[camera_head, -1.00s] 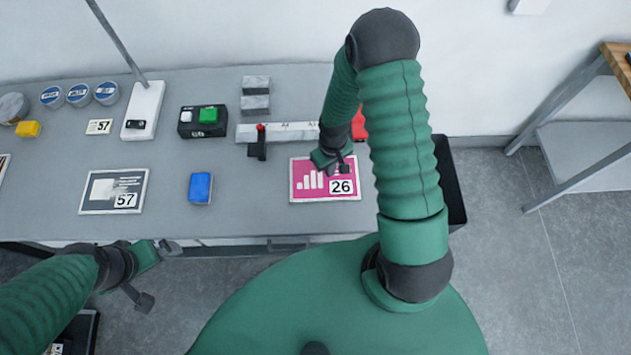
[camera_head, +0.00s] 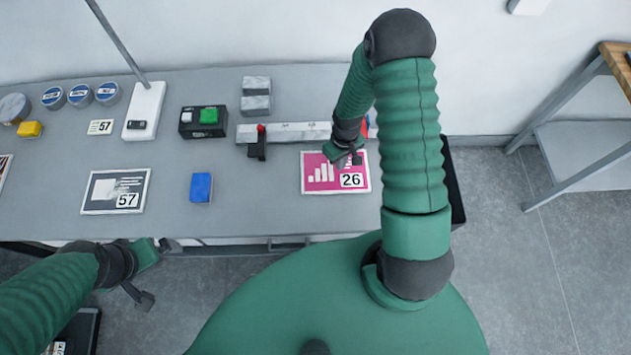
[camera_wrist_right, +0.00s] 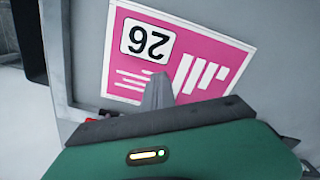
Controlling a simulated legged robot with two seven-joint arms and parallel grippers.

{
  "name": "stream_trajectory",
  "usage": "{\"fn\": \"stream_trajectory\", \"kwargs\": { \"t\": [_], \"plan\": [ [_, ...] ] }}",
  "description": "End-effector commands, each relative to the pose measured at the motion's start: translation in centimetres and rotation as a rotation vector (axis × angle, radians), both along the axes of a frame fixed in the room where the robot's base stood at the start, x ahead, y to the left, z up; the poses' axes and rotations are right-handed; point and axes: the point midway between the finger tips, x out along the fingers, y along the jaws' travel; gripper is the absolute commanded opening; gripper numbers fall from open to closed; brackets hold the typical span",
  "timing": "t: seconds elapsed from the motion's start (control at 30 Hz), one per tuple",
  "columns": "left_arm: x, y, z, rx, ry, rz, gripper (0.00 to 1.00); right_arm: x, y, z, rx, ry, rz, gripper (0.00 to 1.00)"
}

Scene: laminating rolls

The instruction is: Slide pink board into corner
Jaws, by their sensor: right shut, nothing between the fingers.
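The pink board (camera_head: 320,181), with white bars and the number 26, lies flat on the grey table near its right front part. My right gripper (camera_head: 350,161) is shut and empty, with its fingertips over the back part of the board. In the right wrist view, the shut fingertips (camera_wrist_right: 158,92) sit at the pink board (camera_wrist_right: 195,60) near its printed bars; I cannot tell how firmly they press. The corner is not clearly visible, since my right arm covers that side. My left gripper (camera_head: 148,275) hangs low at the left, off the table's front edge; its jaw state is unclear.
A grey metal rail (camera_head: 290,131) with a black red-topped stop (camera_head: 257,144) lies behind the board. A blue block (camera_head: 201,187) and a grey board numbered 57 (camera_head: 116,191) lie left. Table between block and pink board is clear.

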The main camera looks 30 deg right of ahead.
Motion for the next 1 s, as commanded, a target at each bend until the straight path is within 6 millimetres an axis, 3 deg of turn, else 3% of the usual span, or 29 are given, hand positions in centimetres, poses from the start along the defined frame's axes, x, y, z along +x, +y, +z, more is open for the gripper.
{"fn": "stream_trajectory", "kwargs": {
  "t": [1.0],
  "plan": [
    [0.0,0.0,0.7,0.0,0.0,0.0,1.0,-0.1,-4.0,-0.3,0.0,0.002,0.0,0.0]
  ]
}}
